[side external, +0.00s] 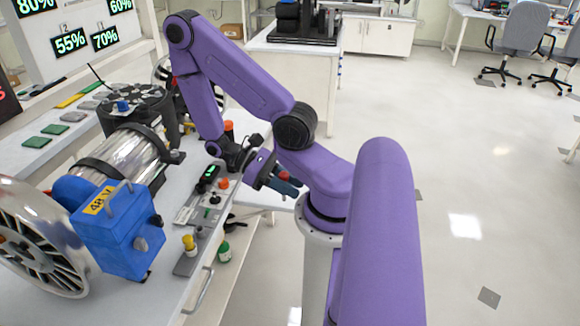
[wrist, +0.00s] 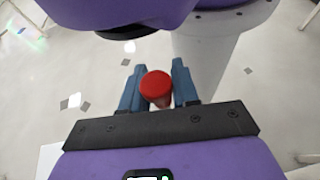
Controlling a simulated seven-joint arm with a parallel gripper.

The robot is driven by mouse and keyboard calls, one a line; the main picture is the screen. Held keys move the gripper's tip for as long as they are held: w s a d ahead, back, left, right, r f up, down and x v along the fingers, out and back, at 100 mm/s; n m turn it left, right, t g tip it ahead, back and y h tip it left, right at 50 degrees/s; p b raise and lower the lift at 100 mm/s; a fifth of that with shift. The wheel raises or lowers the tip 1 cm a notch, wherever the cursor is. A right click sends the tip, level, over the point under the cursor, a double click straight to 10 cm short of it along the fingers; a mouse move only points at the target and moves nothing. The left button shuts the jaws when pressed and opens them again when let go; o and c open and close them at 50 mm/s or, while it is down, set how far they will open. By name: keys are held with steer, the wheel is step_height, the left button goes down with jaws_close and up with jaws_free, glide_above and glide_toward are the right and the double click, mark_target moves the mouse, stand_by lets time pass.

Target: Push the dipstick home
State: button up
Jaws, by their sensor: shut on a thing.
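My gripper (side external: 286,183) is out over the right edge of the bench, beside the control panel. In the wrist view its two blue fingers (wrist: 158,90) are shut on a red-topped thing (wrist: 157,84), held with its round red end facing the camera. I cannot tell whether this is the dipstick; its lower part is hidden. A yellow-capped piece (side external: 190,244) stands upright at the near end of the panel, apart from my gripper. No dipstick tube can be made out for certain.
The grey control panel (side external: 186,265) carries a red knob (side external: 223,183) and a lit display. Left of it are a blue 48 V box (side external: 122,235), a silver cylinder (side external: 131,158) and a large wheel (side external: 32,240). Floor is open right.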

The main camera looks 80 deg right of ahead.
steer(key=w+d+r+m+t+y, duration=0.1)
steer(key=w+r+m+t+y, duration=0.25)
steer(key=w, duration=0.55)
steer(key=w+d+r+m+t+y, duration=0.1)
steer(key=w+r+m+t+y, duration=0.3)
steer(key=w, duration=0.5)
steer(key=w+d+r+m+t+y, duration=0.2)
steer(key=w+m+y, duration=0.3)
steer(key=w, duration=0.5)
steer(key=w+r+m+t+h, duration=0.1)
steer(key=w+r+m+t, duration=0.7)
steer(key=w+r, duration=0.4)
step_height(320, 180, up, 3)
steer(key=shift+w+r+t, duration=0.1)
steer(key=shift+w+t, duration=0.2)
steer(key=shift+t, duration=0.05)
steer(key=shift+d, duration=0.1)
steer(key=shift+f, duration=2.25)
steer(key=shift+f, duration=1.45)
